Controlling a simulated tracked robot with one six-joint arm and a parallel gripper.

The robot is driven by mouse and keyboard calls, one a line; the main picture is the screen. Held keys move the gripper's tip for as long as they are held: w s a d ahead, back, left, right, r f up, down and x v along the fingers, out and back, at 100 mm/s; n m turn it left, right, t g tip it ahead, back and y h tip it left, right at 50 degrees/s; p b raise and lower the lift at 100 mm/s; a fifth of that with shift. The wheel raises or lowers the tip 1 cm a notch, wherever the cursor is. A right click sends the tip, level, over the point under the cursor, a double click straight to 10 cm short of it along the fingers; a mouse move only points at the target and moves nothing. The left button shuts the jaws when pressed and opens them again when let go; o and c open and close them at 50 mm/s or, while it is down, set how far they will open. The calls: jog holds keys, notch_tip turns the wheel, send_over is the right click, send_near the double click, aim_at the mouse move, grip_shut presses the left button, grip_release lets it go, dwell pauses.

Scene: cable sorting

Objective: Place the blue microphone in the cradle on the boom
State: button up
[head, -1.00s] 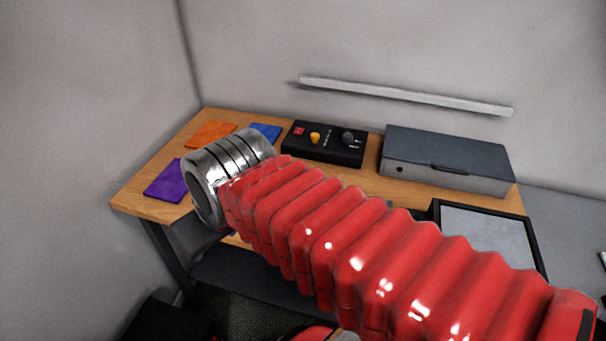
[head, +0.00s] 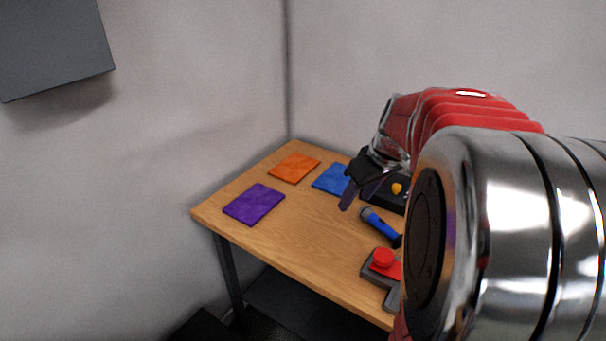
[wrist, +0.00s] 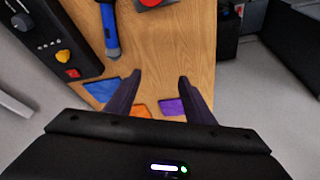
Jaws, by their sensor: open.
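The blue microphone (head: 379,226) lies on the wooden table, in front of the black control box. My gripper (head: 361,193) is open and empty above the table, apart from the microphone. In the wrist view its two dark fingers (wrist: 160,76) are spread, with bare wood between their tips. I cannot make out the boom or its cradle in either view; my arm hides the right part of the head view.
Purple (head: 254,204), orange (head: 294,168) and blue (head: 332,180) mats lie on the table (head: 310,228). The black control box (wrist: 60,35) has knobs. A grey device with a red button (head: 383,259) sits near the front edge. A grey box (head: 52,45) is on the left wall.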

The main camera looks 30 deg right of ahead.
jog(key=d+f, duration=0.2)
jog(key=d, duration=0.5)
jog(key=s+d+f, duration=0.1)
jog(key=d+f, duration=0.1)
jog(key=d, duration=0.5)
jog(key=shift+s+f, duration=0.25)
jog(key=shift+f, duration=0.1)
send_over(380, 220)
jog(key=s, duration=0.2)
notch_tip(380, 220, down, 8)
jog(key=shift+s+r, duration=0.15)
jog(key=shift+r, duration=0.1)
jog(key=shift+f, duration=0.25)
jog(key=shift+x, duration=2.65)
jog(key=shift+w+d+r, duration=0.1)
jog(key=shift+w, duration=0.1)
jog(key=shift+c, duration=0.6)
